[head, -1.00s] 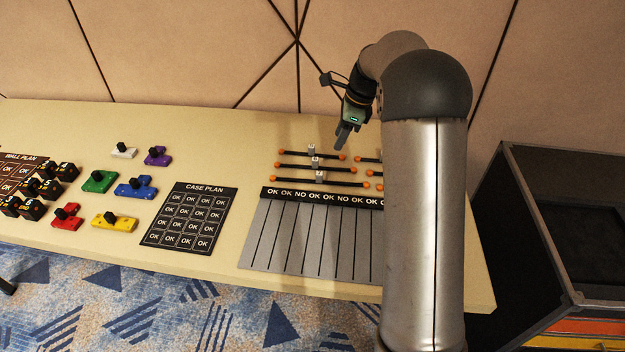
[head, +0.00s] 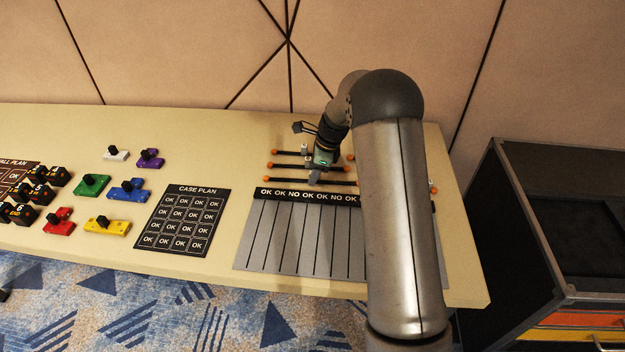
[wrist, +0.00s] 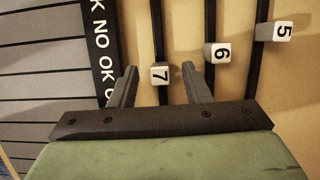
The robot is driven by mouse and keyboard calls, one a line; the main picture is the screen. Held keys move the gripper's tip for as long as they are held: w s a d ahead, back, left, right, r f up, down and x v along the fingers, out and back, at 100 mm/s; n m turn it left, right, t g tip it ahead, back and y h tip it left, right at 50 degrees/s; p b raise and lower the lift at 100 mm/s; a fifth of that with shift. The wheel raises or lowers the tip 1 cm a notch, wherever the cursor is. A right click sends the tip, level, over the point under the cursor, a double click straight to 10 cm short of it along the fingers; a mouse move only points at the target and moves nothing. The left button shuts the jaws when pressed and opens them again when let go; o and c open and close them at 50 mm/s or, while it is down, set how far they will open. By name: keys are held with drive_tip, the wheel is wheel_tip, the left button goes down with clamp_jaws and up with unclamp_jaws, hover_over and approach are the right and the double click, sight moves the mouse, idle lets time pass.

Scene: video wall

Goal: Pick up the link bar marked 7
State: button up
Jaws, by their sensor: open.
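The link bar marked 7 (head: 289,181) is a thin black bar with orange ends, the front one of three in its column on the table. In the wrist view its white tag with the 7 (wrist: 160,76) lies between the fingers of my gripper (wrist: 159,68). The gripper is open, one finger on each side of the bar, with a gap to the tag on both sides. In the head view my gripper (head: 315,181) is down over the middle of this bar and hides its tag. I cannot tell the exact height of the fingertips.
The bar marked 6 (wrist: 217,53) lies close beside my right finger, and the bar marked 5 (wrist: 275,31) lies beyond it. A grey striped board with an OK/NO header (head: 290,240) lies in front. More bars are partly hidden behind my arm.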

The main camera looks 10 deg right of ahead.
drive_tip(key=shift+f, duration=0.15)
clamp_jaws()
